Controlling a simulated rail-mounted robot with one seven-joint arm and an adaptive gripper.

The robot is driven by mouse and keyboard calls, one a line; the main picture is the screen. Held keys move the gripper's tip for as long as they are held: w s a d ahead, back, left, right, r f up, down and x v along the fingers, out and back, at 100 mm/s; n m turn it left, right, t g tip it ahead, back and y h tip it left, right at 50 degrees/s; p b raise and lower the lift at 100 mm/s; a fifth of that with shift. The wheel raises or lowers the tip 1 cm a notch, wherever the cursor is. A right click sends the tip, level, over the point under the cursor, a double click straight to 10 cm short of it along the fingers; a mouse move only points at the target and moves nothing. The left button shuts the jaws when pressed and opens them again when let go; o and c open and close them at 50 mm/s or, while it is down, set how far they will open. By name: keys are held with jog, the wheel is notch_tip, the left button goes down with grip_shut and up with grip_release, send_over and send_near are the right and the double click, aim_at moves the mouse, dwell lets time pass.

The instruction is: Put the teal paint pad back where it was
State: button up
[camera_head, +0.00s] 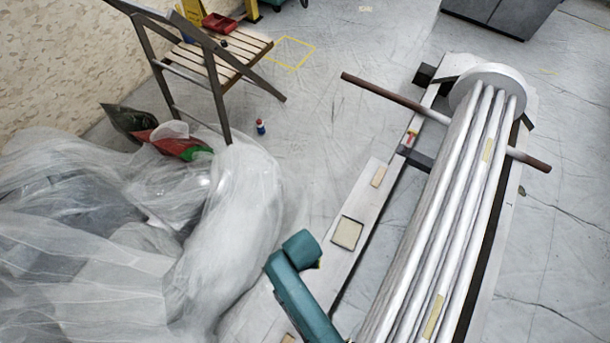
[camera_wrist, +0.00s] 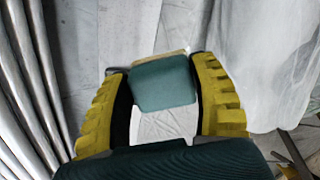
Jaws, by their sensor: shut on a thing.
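In the wrist view my gripper (camera_wrist: 158,74), with its yellow ribbed fingers, is shut on the teal paint pad (camera_wrist: 165,86). The pad lies between the fingertips, with a tan strip along its far edge. I cannot tell whether the pad touches the surface beyond it. In the head view a teal arm part of mine shows at the bottom middle. The pad cannot be made out there, and most of the gripper is hidden.
A bundle of pale tubes (camera_head: 447,205) lies along a frame on the right, with a rusty rod (camera_head: 395,97) across it. A beige square (camera_head: 347,233) lies on the frame's pale board (camera_head: 320,269). Clear sheeting (camera_head: 90,240) heaps at left. A slatted chair (camera_head: 217,57) stands behind.

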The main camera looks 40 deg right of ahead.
jog(key=s+d+f+m+b, duration=0.1)
jog(key=f+b, duration=0.3)
jog(key=f, duration=0.4)
jog(key=s+d+f+m+b, duration=0.1)
jog(key=s+f+b, duration=0.3)
jog(key=f, duration=0.5)
jog(key=s+f+m+b, duration=0.3)
jog(key=f+b, duration=0.3)
jog(key=f, duration=0.3)
jog(key=shift+d, duration=0.4)
jog(key=shift+s+r, duration=0.1)
jog(key=o, duration=1.2)
notch_tip(320, 180, up, 12)
jog(key=p, duration=0.7)
jog(key=shift+p, duration=0.35)
